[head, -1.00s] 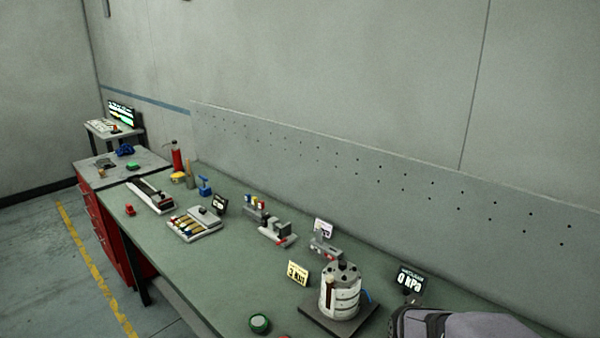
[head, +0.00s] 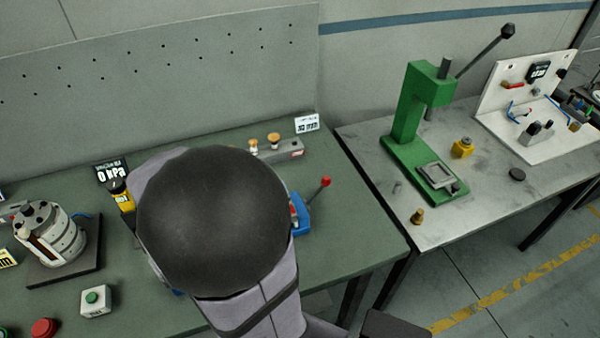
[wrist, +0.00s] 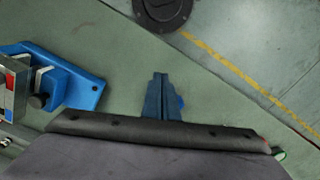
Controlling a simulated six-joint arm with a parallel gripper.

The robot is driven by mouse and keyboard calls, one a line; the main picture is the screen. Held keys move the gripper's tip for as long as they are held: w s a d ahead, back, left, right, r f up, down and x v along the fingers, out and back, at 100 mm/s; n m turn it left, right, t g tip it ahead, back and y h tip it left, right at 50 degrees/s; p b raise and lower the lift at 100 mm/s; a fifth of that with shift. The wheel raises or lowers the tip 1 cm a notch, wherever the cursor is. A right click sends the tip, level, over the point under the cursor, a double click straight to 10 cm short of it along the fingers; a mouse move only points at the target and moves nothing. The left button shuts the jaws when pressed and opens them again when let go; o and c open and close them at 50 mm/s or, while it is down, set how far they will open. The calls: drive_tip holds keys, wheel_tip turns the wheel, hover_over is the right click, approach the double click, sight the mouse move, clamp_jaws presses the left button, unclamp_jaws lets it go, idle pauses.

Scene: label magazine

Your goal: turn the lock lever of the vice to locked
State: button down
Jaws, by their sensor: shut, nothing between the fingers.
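The blue vice (head: 301,214) stands on the green bench in the head view, mostly hidden behind my arm. A lever with a red ball end (head: 325,182) rises beside it, leaning up and to the right. In the wrist view a blue base with grey jaws (wrist: 85,92) lies at the left, cut off by the edge; it looks like the same vice. My gripper (wrist: 160,76) is shut and empty in the wrist view, to the right of that blue base and apart from it. In the head view my gripper is hidden by my arm. I cannot tell the lever's lock position.
A grey block with brass knobs (head: 280,150) stands behind the vice. A grey table (head: 490,195) with a green press (head: 408,125) adjoins at right.

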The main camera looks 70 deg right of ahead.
drive_tip(key=w+d+r+m+h+b, duration=0.1)
drive_tip(key=d+r+m+b, duration=0.1)
drive_tip(key=d, duration=0.8)
drive_tip(key=d+r+m+h+b, duration=0.1)
drive_tip(key=d+m+h+b, duration=0.1)
drive_tip(key=d, duration=0.7)
drive_tip(key=s+d+r+m+g+h, duration=0.2)
drive_tip(key=s+d+r+m, duration=0.2)
drive_tip(key=d+r, duration=0.8)
drive_tip(key=m+p, duration=0.2)
drive_tip(key=p, duration=0.3)
hover_over(317, 192)
drive_tip(key=w, duration=0.1)
wheel_tip(317, 192, down, 9)
drive_tip(key=shift+w, duration=0.15)
drive_tip(key=shift+d+r, duration=0.1)
